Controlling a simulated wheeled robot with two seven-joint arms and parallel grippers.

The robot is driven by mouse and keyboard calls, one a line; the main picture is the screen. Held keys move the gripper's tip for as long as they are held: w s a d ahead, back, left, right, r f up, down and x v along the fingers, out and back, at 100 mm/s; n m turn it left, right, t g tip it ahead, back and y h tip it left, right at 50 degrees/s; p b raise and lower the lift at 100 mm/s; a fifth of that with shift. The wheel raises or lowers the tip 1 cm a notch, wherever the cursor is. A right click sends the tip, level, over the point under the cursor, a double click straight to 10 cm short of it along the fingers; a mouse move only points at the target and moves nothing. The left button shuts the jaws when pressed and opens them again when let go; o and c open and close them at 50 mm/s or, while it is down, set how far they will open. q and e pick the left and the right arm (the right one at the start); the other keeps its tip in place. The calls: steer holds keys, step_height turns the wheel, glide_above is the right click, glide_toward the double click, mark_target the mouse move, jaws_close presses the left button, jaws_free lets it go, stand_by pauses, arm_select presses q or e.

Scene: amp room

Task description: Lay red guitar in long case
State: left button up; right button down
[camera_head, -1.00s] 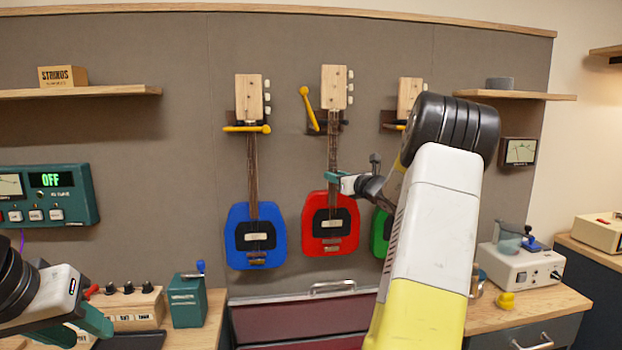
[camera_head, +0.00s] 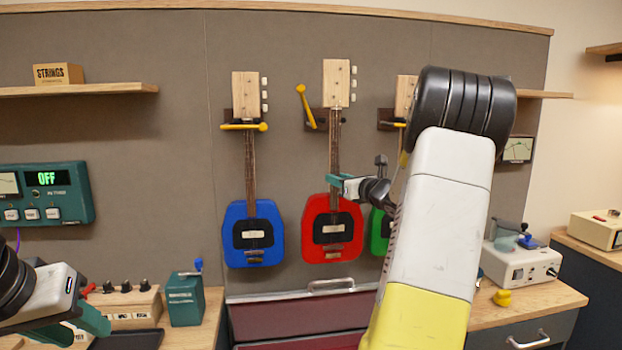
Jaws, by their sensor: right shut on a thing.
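The red guitar (camera_head: 332,243) hangs upright at the wall panel, between a blue guitar and a green one. The yellow latch arm (camera_head: 306,106) at its hanger is swung up, to the left of its neck. My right gripper (camera_head: 336,181) is shut on the red guitar at the lower neck, just above the body. My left gripper (camera_head: 98,326) is low at the left edge, far from the guitar; its fingertips are too unclear to tell open from shut. A dark red case (camera_head: 290,321) with a metal handle lies below the guitars, mostly cut off by the lower edge.
The blue guitar (camera_head: 253,241) and the partly hidden green guitar (camera_head: 380,232) hang close on either side. Benches with a teal box (camera_head: 185,300) and a white device (camera_head: 520,264) flank the case. My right arm covers much of the right side.

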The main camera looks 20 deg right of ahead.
steer(key=s+a, duration=0.2)
steer(key=s, duration=0.8)
steer(key=shift+s+a+r, duration=0.2)
steer(key=shift+s+a, duration=0.1)
steer(key=shift+s, duration=0.05)
stand_by(0.5)
